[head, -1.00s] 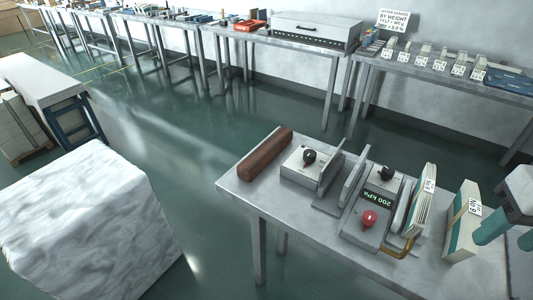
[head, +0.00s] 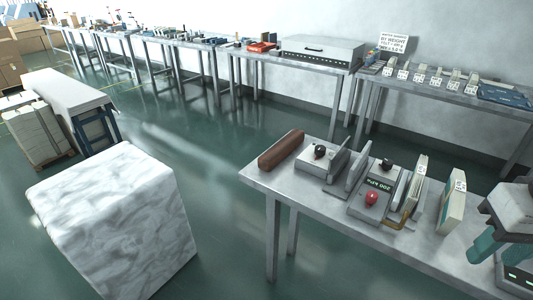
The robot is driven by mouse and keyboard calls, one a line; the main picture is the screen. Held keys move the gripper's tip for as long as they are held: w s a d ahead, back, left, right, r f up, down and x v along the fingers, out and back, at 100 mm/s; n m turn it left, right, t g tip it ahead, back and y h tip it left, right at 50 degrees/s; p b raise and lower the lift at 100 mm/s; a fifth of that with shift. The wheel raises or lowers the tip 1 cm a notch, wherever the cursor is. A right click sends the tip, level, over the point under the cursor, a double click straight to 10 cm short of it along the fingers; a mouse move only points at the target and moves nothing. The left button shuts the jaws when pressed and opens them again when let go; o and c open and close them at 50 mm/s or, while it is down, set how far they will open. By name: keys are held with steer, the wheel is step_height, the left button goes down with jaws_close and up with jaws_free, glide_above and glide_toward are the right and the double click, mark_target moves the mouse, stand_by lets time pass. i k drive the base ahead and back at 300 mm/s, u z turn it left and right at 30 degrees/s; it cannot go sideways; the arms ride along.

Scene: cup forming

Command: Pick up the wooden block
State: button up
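A long reddish-brown block with rounded edges (head: 281,150), wooden in look, lies at the far left end of the grey metal table (head: 262,184) in front of me. Nothing touches it from above. My arm's end shows at the right edge, with a pale grey body and teal parts (head: 486,245) over the table's right side. It is well apart from the block, beyond the other table items.
Right of the block stand a grey box with a black knob (head: 320,152), a pressure unit with a red button (head: 371,199) and upright labelled slabs (head: 450,203). A white marble-like block (head: 118,215) stands at left. Long benches line the wall. Green floor is clear between.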

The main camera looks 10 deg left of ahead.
mark_target(269, 160)
steer(key=u, duration=2.85)
steer(key=i, duration=3.15)
steer(key=z, duration=4.3)
steer(key=i, duration=1.7)
